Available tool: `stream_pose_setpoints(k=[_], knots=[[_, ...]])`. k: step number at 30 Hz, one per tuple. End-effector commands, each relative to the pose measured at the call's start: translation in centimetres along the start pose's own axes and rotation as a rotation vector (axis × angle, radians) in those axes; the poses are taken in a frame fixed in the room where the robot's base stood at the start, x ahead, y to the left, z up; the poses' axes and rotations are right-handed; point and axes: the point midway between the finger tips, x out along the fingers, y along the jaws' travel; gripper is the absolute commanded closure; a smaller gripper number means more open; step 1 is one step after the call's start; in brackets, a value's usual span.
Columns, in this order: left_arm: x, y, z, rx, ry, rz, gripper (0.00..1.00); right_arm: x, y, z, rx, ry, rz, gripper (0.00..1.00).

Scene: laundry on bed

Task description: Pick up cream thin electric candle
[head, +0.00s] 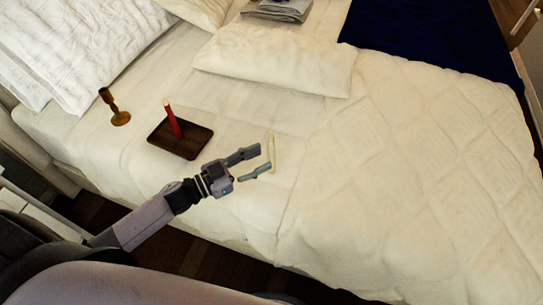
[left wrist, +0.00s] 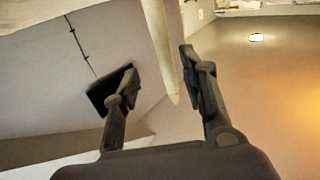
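The cream thin candle (head: 272,152) stands out near the front edge of the cream bed, just beyond the tips of my left gripper (head: 257,163). In the left wrist view the pale candle (left wrist: 161,45) shows between the two dark fingers of my left gripper (left wrist: 157,68), with gaps on both sides. The fingers are apart, and I see no contact with the candle. Exactly how deep the candle lies between them I cannot tell. My right gripper is not in view.
A red candle (head: 172,121) is on a dark wooden tray (head: 190,146) left of the gripper. A brown wooden candlestick (head: 120,118) stands farther left. A pillow (head: 275,60) and folded grey cloth (head: 280,10) lie behind. The quilt (head: 400,180) at right is clear.

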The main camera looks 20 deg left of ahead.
Motion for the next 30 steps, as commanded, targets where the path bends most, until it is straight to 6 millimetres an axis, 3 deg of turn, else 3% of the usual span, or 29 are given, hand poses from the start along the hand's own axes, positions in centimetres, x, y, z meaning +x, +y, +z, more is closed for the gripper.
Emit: stream_pose_setpoints(k=[10, 19, 30], knots=[[4.5, -0.7, -0.2, -0.001, 0.002, -0.001, 0.61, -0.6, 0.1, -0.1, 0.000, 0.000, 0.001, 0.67], [5.0, -0.7, 0.0, -0.001, -0.001, -0.001, 0.61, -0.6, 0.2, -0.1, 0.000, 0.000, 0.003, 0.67], [5.0, -0.7, 0.0, -0.001, -0.001, -0.001, 0.85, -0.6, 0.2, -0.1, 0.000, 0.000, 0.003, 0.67]])
